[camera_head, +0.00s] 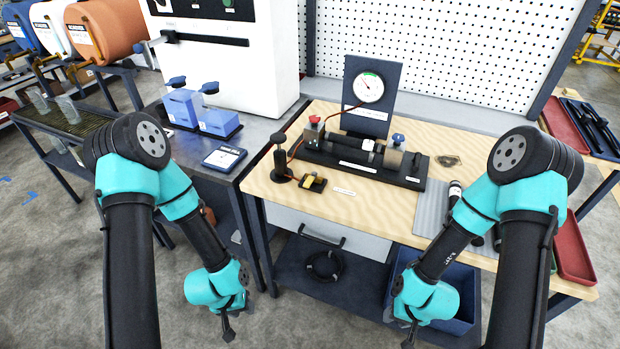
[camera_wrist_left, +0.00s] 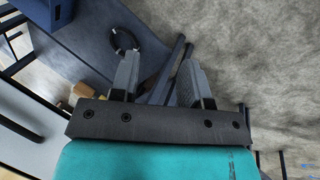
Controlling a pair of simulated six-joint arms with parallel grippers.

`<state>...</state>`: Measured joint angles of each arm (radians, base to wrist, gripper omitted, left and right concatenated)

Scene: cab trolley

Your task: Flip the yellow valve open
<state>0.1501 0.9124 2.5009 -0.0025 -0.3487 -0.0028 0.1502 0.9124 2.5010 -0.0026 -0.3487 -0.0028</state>
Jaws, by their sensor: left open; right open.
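My left gripper (camera_head: 227,333) hangs below bench height, in front and to the left of the bench, well apart from the valve. The left wrist view shows its two fingers (camera_wrist_left: 158,82) spread and empty. My right gripper (camera_head: 409,338) hangs low in front of the bench, open, with nothing seen in it.
On the wooden bench (camera_head: 367,209) a black rig (camera_head: 345,160) with a pressure gauge (camera_head: 369,88) stands behind the valve. A grey mat (camera_head: 431,209) lies to the right. A lower shelf with a black coil (camera_head: 325,266) and a blue bin (camera_head: 462,290) is below. The bench front is clear.

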